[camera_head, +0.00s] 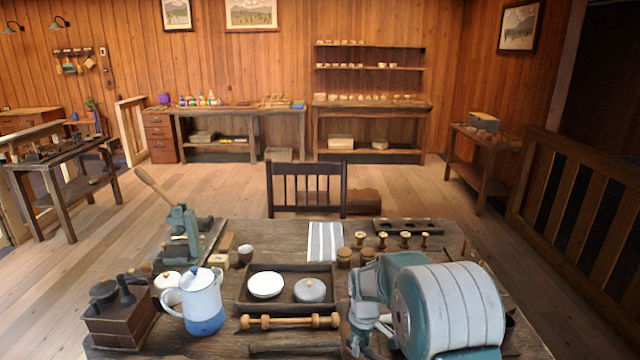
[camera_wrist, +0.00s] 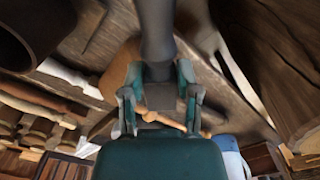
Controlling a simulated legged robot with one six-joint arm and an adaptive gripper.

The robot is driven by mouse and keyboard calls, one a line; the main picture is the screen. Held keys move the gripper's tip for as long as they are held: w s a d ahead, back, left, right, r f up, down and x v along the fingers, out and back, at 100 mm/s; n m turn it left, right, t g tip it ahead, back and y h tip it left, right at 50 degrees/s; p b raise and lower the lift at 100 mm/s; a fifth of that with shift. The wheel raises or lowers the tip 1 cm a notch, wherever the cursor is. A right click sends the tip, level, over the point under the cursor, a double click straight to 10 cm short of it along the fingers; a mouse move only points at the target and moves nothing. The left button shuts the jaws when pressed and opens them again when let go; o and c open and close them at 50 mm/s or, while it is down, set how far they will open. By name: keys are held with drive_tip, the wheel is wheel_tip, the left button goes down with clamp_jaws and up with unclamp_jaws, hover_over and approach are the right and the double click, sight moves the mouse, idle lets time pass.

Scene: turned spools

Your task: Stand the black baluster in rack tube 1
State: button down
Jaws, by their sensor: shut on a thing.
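The black baluster (camera_wrist: 156,28) rises upward in the wrist view, held between the fingers of my gripper (camera_wrist: 160,80). Its far end runs out of the top of that picture. In the head view my gripper (camera_head: 366,310) is low at the right of the table's middle, partly behind my own arm, and I cannot make out the baluster there. A dark, round, tube-like thing (camera_wrist: 22,35) shows at the upper left of the wrist view, apart from the baluster. I cannot tell whether it is rack tube 1, and no tube number is readable.
A pale turned spindle (camera_head: 290,321) lies at the table's front. Several small spools (camera_head: 405,240) stand at the back right.

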drive_tip(key=s+d+f+m, duration=0.4)
drive_tip(key=d+m, duration=0.1)
drive_tip(key=m, duration=0.4)
drive_tip(key=shift+s+d, duration=0.2)
drive_tip(key=shift+d, duration=0.05)
